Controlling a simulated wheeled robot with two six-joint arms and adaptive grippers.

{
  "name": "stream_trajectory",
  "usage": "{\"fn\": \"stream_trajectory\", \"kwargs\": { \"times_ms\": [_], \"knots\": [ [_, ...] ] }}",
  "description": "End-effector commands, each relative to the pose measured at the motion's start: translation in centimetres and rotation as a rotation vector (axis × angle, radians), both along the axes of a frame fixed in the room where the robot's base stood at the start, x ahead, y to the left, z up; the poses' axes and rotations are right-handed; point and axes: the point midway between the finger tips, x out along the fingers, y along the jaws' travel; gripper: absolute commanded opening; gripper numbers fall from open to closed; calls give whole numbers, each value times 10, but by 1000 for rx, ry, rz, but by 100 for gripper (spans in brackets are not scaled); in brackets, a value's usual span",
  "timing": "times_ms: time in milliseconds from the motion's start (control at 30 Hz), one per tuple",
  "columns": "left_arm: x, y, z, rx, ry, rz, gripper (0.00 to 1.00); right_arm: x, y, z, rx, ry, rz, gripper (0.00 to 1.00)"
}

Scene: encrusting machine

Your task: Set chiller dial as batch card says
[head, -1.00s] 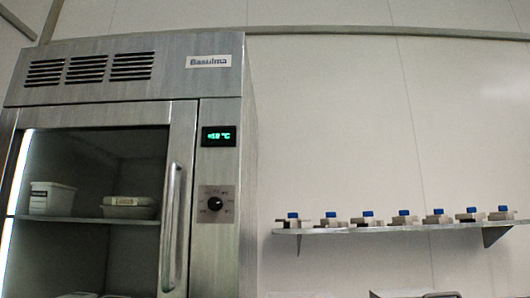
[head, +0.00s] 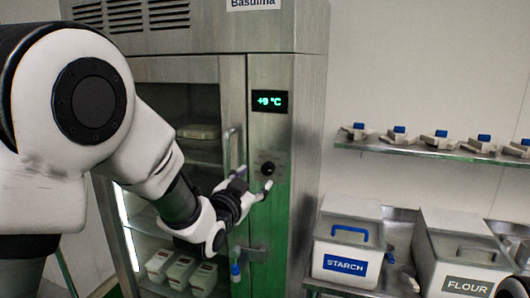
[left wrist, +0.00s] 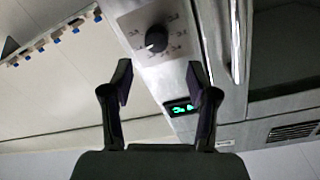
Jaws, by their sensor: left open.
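The chiller dial (head: 268,168) is a round black knob on a silver plate on the steel front, right of the door handle. It also shows in the left wrist view (left wrist: 156,40), with its scale marks too blurred to read. The green display (head: 269,101) above it reads +9 °C. My left gripper (head: 254,180) is open in front of the dial plate, slightly below and left of the knob. In the left wrist view its spread fingers (left wrist: 160,77) hold nothing, and the dial lies beyond the tips. No batch card is identifiable. Dark and white parts at the lower right edge may be my right arm.
The glass door's vertical handle (head: 233,150) and a latch (head: 252,253) are close to my left gripper. A wall shelf (head: 420,151) holds several blue-topped items. STARCH (head: 344,240) and FLOUR (head: 465,250) bins stand at the right.

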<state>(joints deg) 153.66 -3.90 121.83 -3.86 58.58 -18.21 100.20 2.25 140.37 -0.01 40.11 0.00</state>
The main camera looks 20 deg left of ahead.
Motion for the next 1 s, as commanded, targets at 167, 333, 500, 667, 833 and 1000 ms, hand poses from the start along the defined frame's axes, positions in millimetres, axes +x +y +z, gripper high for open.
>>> {"fn": "stream_trajectory", "kwargs": {
  "times_ms": [167, 333, 500, 667, 833, 1000],
  "knots": [
    [36, -4, 4, 1, 3, -1, 59, 0, 0, 24, 0, -1, -1, 0],
    [59, -5, 2, 0, 1, -1, 59, 0, 0, 34, 0, -1, -1, 0],
    [64, -6, -1, 0, 1, -1, 59, 0, 0, 34, 0, -1, -1, 0],
    [64, -6, -2, 0, 1, -1, 41, 0, 0, 33, 0, -1, -1, 0],
    [64, -6, -2, 0, 1, -1, 0, 0, 0, 33, 0, -1, -1, 0],
    [64, -6, -2, -2, 1, -1, 0, 0, 0, 33, 0, -1, -1, 0]
  ]
}}
